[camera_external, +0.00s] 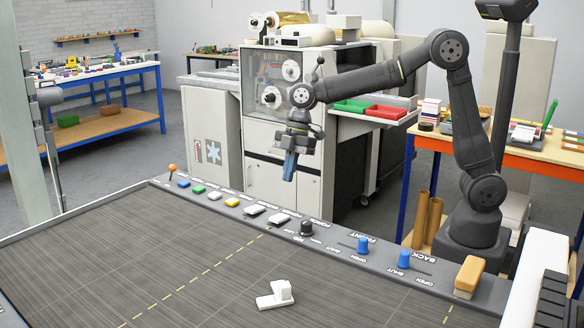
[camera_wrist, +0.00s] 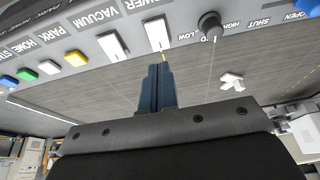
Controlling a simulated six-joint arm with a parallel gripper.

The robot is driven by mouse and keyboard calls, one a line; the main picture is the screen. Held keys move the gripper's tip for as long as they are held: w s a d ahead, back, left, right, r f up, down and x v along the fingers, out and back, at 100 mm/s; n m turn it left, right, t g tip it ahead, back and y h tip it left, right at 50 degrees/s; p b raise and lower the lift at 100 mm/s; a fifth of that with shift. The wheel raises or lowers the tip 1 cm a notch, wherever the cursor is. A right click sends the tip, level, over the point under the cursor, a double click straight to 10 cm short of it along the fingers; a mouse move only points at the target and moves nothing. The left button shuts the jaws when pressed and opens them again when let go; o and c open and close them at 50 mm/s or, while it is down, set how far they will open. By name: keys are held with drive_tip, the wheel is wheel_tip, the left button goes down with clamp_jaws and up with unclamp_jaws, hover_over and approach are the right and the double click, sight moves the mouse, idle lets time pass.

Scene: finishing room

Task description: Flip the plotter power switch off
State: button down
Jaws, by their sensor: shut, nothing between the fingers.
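The plotter power switch is a white rocker (camera_external: 279,219) in the grey panel strip, left of the black knob. In the wrist view the power switch (camera_wrist: 155,34) sits under the word POWER, just beyond my fingertips. I cannot tell which way it is tilted. My gripper (camera_external: 290,178) points down above and behind the panel, apart from it. Its blue fingers (camera_wrist: 158,68) are closed together and empty. A similar white rocker marked VACUUM (camera_wrist: 113,46) is beside the power switch; it also shows in the external view (camera_external: 255,209).
The black LOW-HIGH knob (camera_external: 307,229) stands next to the power switch. Yellow (camera_external: 232,201), green and blue buttons are left. A white piece (camera_external: 277,296) lies on the dark bed.

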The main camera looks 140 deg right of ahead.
drive_tip(key=shift+s+v, duration=0.2)
drive_tip(key=shift+v, duration=0.85)
drive_tip(key=shift+s+v, duration=0.2)
drive_tip(key=shift+v, duration=0.9)
drive_tip(key=shift+f, duration=0.25)
hover_over(282, 216)
drive_tip(key=f, duration=0.8)
drive_tip(key=shift+s+a, duration=0.1)
drive_tip(key=shift+s, duration=0.15)
drive_tip(key=shift+w+f+g, duration=0.25)
drive_tip(key=shift+f+g, duration=0.15)
drive_tip(key=shift+g, duration=0.3)
drive_tip(key=v, duration=0.6)
